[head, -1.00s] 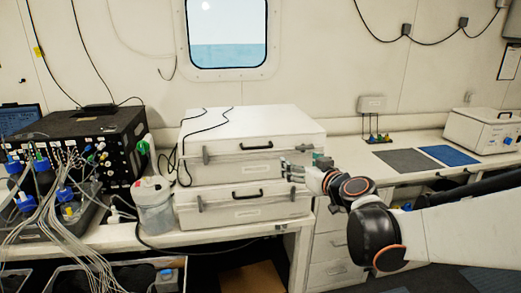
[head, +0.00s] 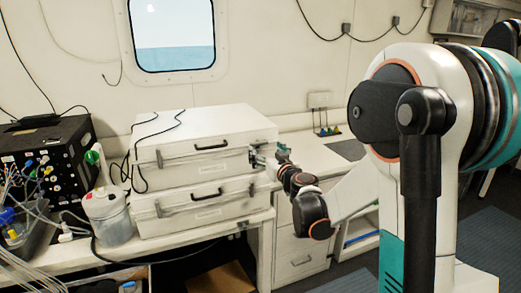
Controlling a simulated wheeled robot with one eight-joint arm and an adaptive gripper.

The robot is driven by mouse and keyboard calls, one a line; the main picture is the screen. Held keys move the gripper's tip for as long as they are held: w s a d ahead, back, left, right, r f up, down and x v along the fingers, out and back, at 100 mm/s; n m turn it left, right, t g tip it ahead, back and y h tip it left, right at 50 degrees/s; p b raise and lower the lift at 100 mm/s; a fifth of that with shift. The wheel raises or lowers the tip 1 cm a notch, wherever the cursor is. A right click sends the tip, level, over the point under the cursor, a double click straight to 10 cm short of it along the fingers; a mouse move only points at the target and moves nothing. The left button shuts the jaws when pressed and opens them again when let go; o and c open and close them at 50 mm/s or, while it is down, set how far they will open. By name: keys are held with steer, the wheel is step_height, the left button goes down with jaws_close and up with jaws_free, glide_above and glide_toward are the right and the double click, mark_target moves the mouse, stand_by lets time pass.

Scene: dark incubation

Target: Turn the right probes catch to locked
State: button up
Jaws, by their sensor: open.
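Two white cases are stacked on the bench at centre left: an upper case (head: 195,128) and a lower case (head: 185,222). Each has a dark front handle and a small grey catch near each end of its front. The labels are too small to read, so I cannot tell which case is the probes one. My gripper (head: 258,159) is open at the right end of the upper case's front, over its right catch. It partly hides that catch, and I cannot tell whether it touches. The lower case's right catch (head: 252,189) shows below my gripper.
Loose black cables lie over the upper case. Drawers (head: 300,245) are under the bench. My arm fills the right side.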

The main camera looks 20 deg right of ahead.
mark_target(260, 145)
steer(key=w, duration=0.5)
steer(key=shift+b, duration=0.3)
steer(key=c, duration=1.1)
